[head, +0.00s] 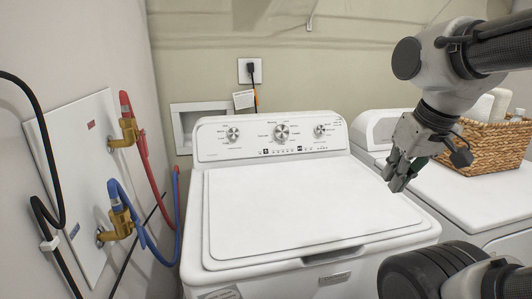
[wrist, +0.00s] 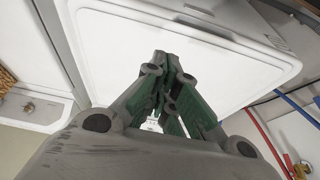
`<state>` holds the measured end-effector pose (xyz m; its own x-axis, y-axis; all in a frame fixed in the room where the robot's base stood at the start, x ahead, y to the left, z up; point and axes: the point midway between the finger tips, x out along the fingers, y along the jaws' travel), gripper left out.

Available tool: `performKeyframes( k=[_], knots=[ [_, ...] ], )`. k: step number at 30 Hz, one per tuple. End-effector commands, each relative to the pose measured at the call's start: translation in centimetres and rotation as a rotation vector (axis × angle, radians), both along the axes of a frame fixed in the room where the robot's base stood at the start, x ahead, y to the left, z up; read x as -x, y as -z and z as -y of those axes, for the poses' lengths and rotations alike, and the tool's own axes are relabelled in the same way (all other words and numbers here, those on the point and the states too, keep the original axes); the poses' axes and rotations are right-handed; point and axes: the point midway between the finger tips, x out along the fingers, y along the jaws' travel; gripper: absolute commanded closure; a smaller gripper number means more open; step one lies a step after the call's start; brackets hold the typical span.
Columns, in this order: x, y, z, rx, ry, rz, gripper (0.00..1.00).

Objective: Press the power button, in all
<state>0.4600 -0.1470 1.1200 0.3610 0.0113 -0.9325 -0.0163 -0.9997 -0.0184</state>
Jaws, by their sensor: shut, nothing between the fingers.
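The white top-loading washer (head: 310,205) stands in the middle of the head view with its lid closed. Its control panel (head: 230,148) at the back has several round silver knobs and a row of small dark buttons (head: 299,149). Which of these is the power button is too small to tell. My gripper (head: 398,184) hangs above the right side of the washer, apart from the panel and to its right. It is shut and empty, fingers pointing down. In the wrist view the gripper (wrist: 167,62) shows over the white washer lid (wrist: 118,42), with no panel buttons legible.
A second white machine (head: 460,195) stands at the right with a wicker basket (head: 490,148) on it. Red (head: 145,160) and blue (head: 125,200) hoses and brass valves are on the left wall. An outlet (head: 250,70) with a cord is behind. Space above the lid is clear.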

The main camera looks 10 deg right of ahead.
Motion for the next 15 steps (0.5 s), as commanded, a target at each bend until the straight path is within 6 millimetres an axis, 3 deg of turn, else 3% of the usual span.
performKeyframes(
  k=[4, 8, 15],
  knots=[
    [-0.9, 0.9, -1.7, -0.125, 0.117, -0.062, 1.0],
    [-2.7, 2.1, -5.2, -0.354, 0.354, -0.183, 1.0],
    [-8.7, 3.5, -12.8, -0.821, 0.933, -0.518, 1.0]
  ],
)
